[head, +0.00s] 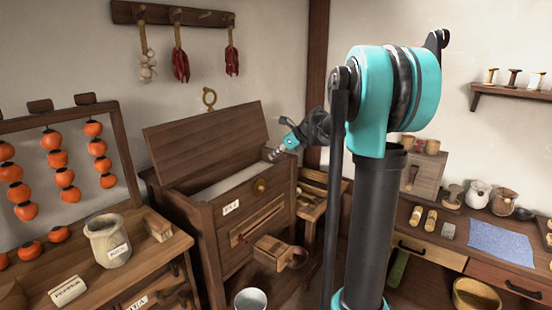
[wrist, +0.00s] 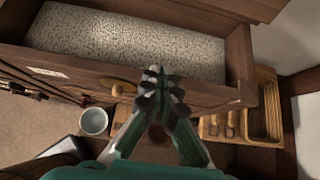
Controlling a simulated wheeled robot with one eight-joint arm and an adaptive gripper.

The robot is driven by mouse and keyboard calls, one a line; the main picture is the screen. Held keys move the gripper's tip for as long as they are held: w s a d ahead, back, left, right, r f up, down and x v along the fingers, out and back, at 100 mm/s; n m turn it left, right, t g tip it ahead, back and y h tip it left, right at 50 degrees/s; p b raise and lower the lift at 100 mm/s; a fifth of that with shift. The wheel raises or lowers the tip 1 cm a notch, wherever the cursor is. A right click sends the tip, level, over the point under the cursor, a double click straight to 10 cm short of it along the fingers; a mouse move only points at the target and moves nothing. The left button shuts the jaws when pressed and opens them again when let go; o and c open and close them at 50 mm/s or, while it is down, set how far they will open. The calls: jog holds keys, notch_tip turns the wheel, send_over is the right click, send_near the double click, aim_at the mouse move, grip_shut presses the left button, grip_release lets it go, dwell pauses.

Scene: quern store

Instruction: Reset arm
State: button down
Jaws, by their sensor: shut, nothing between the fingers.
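My gripper (head: 279,153) is at the end of my teal and black arm, in front of the open-lidded wooden chest. In the wrist view my gripper (wrist: 153,82) has its fingertips together, with nothing between them. It is above the front edge of the chest. The chest (head: 216,247) has its lid (head: 209,140) raised and leaning back. A pale, speckled filling (wrist: 125,45) lies inside it. A round wooden knob (head: 261,186) is on its front.
A white bowl (head: 250,299) stands low in front of the chest. A left table holds a labelled jar (head: 108,240) and a brush (head: 158,224). A right counter holds a blue cloth (head: 500,243) and several pots. A wooden tray (wrist: 268,112) lies right of the chest.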

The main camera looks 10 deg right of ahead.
jog(key=s+d+f+n+g+h, duration=0.1)
jog(key=s+d+f+n+h, duration=0.1)
jog(key=s+f+n, duration=0.5)
jog(key=s+d+f+n+g+h, duration=0.1)
jog(key=s+f+n, duration=0.6)
jog(key=s, duration=1.1)
jog(key=s+d+f+n+h, duration=0.3)
jog(key=s+f+n, duration=0.5)
jog(key=s+n, duration=0.4)
jog(key=shift+s+n+g+h, duration=0.2)
jog(key=shift+n+g+h, duration=0.2)
jog(key=shift+n+h, duration=0.1)
